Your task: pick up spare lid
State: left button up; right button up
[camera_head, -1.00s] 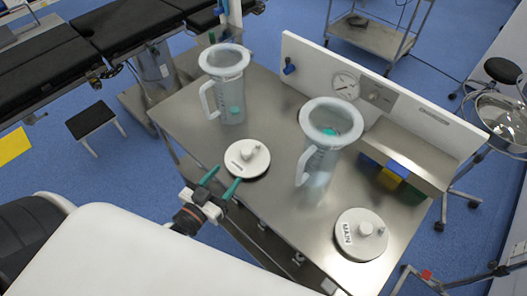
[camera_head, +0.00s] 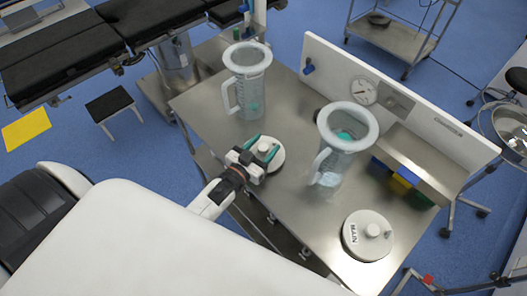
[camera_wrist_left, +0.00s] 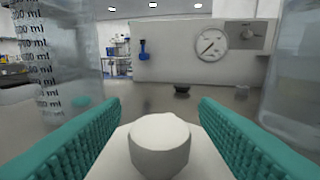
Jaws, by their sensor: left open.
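The spare lid (camera_head: 277,158) is a round white lid with a raised knob, lying flat on the steel table near its front left edge. My left gripper (camera_head: 262,149) is open over it, its teal fingers covering part of the lid in the head view. In the left wrist view the lid's knob (camera_wrist_left: 159,143) stands between the two spread teal fingers (camera_wrist_left: 160,125), with a gap on each side. A second white lid marked MAIN (camera_head: 368,236) lies at the table's front right. My right gripper is not in view.
Two clear jugs with white rims stand on the table (camera_head: 292,105): the left jug (camera_head: 248,85) behind the spare lid, the right jug (camera_head: 340,145) to its right. A white panel with a gauge (camera_head: 363,92) runs along the back edge. Coloured blocks (camera_head: 402,180) sit at the right.

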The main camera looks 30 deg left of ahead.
pick_arm(q)
jog(key=c, duration=1.1)
jog(key=shift+r, duration=0.15)
